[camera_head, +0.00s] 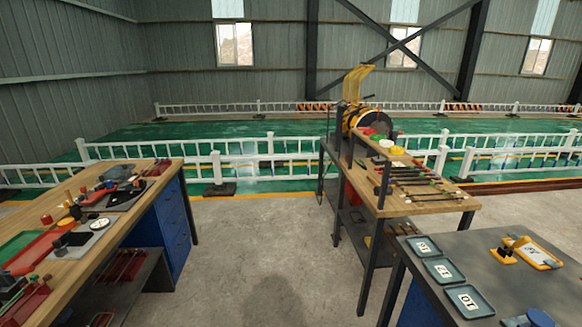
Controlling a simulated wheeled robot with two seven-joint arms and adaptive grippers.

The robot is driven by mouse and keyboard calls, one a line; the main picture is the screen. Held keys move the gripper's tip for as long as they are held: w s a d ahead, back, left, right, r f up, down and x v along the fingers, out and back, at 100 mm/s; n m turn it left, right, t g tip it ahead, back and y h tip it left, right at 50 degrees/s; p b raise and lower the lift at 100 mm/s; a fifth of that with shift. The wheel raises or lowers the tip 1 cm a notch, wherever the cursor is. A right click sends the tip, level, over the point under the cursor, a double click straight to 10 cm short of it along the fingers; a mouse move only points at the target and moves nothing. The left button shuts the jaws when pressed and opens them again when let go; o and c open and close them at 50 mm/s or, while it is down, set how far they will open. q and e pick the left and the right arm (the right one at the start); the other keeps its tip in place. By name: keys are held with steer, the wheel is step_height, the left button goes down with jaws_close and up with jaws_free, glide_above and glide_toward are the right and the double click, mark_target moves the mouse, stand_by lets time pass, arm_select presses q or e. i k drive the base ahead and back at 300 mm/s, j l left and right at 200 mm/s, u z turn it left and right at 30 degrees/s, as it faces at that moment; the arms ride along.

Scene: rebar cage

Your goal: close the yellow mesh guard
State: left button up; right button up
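The yellow mesh guard (354,82) stands raised, tilted up above a black and yellow round machine (369,124). The machine sits at the far end of the wooden-topped workbench (440,203) right of centre. The guard looks open, with its upper end leaning to the right. Its hinge is too small to make out. Neither of my grippers can be made out in the head view, and nothing is seen touching the guard.
A wooden bench (118,221) with trays and tools stands at left. A dark table (515,285) with numbered trays (441,270) is at lower right. Bare concrete floor (255,240) lies between the benches. White railings (270,160) run behind.

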mark_target(357, 83)
steer(key=i, duration=1.6)
steer(key=i+z, duration=0.2)
steer(key=i, duration=0.6)
steer(key=i+z, duration=0.4)
steer(key=i, duration=0.2)
steer(key=i+z, duration=0.4)
steer(key=i, duration=0.15)
